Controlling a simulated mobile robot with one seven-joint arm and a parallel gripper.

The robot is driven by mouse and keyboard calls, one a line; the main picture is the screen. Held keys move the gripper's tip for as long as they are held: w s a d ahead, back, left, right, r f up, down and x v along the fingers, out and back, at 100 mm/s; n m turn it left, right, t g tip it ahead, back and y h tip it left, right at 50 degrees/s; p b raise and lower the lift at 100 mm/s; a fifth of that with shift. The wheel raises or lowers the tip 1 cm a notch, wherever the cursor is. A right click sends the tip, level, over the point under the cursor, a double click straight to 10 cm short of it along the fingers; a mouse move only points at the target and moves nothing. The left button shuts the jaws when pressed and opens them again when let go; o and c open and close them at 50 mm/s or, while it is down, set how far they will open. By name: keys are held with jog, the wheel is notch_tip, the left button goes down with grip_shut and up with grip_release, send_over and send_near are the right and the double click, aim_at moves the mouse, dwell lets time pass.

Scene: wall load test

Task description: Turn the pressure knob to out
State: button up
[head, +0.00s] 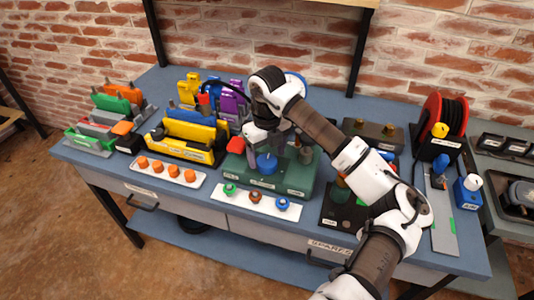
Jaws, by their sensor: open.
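A green box (298,180) with small labels on its front stands in the middle of the blue workbench. A round blue knob (267,164) sits on its top. My gripper (262,148) is open above the box, pointing down close to the blue knob. I cannot tell whether it touches the knob. My gripper hides part of the box's top and back. The labels are too small to read, so I cannot tell which knob is the pressure knob or its setting.
White strips with orange knobs (166,170) and with green, brown and blue knobs (256,201) lie along the front. Yellow blocks (182,140) stand left. A red hose reel (440,118) stands right. A brick wall (250,45) is behind.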

jog(key=shift+f, duration=0.9)
jog(key=shift+c, duration=0.3)
jog(key=c, duration=0.9)
jog(key=shift+f+n+b, duration=0.1)
jog(key=shift+n+b, duration=0.2)
jog(key=shift+b, duration=0.15)
